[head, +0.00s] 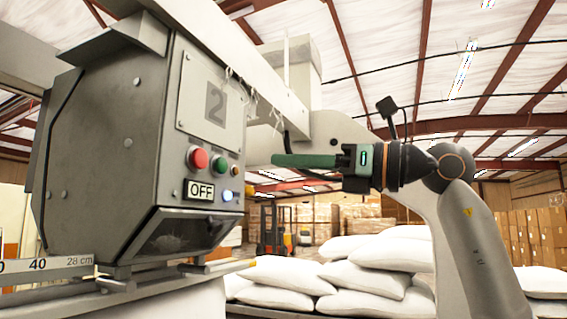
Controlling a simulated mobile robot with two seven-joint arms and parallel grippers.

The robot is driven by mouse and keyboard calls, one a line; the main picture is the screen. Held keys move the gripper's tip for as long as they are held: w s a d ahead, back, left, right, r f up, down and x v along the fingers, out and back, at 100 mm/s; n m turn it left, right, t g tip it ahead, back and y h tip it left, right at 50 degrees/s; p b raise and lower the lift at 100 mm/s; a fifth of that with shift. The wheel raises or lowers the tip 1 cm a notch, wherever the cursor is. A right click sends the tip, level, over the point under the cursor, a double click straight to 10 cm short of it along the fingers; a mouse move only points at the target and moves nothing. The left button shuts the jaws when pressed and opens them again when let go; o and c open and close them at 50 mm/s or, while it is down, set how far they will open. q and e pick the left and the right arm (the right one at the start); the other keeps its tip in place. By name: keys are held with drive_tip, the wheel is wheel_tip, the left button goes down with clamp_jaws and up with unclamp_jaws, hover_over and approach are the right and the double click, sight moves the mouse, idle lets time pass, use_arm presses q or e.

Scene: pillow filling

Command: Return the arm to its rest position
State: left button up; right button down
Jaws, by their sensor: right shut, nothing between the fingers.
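My right arm comes in from the lower right, and its gripper (290,161) points left, level in mid-air. Its fingers are shut with nothing between them. The fingertips are in front of the filling machine (110,140), to the right of its control panel, and look apart from it. The panel has a red button (197,159), a green button (218,164), a small orange button (236,170), an OFF sign (200,190) and a lit bluish-white lamp (227,195). My left gripper is not in view.
White filled pillows or sacks (390,253) are piled behind, at the lower middle. A ruler strip (50,264) runs along the machine's lower left. A forklift (274,230) and stacked boxes (535,235) stand far back. The air above and below my gripper looks free.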

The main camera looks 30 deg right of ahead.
idle(0.3)
drive_tip(key=w+a+f+m+g+y, duration=0.2)
drive_tip(key=w+a+f+g+y, duration=0.15)
drive_tip(key=a+f, duration=0.45)
drive_tip(key=w+a+f+m+g+y, duration=0.1)
drive_tip(key=w+a+f+g+y, duration=0.25)
drive_tip(key=f, duration=0.75)
drive_tip(key=w+d+f+m+t+h+p, duration=0.2)
drive_tip(key=f+m+t+h, duration=0.8)
drive_tip(key=f+m, duration=1.5)
drive_tip(key=s+d+f+m+g+h, duration=0.1)
drive_tip(key=s+f+m+h, duration=0.25)
drive_tip(key=f, duration=0.85)
drive_tip(key=s+d+f+m+h, duration=0.15)
drive_tip(key=s+f+m, duration=0.3)
drive_tip(key=f, duration=0.75)
drive_tip(key=s+a+f+m+g+h, duration=0.1)
drive_tip(key=s+f+m+g, duration=0.5)
drive_tip(key=s+f, duration=1)
drive_tip(key=s+g+h, duration=0.1)
drive_tip(key=s, duration=0.2)
drive_tip(key=shift+f+g+p, duration=0.3)
drive_tip(key=shift+p, duration=0.05)
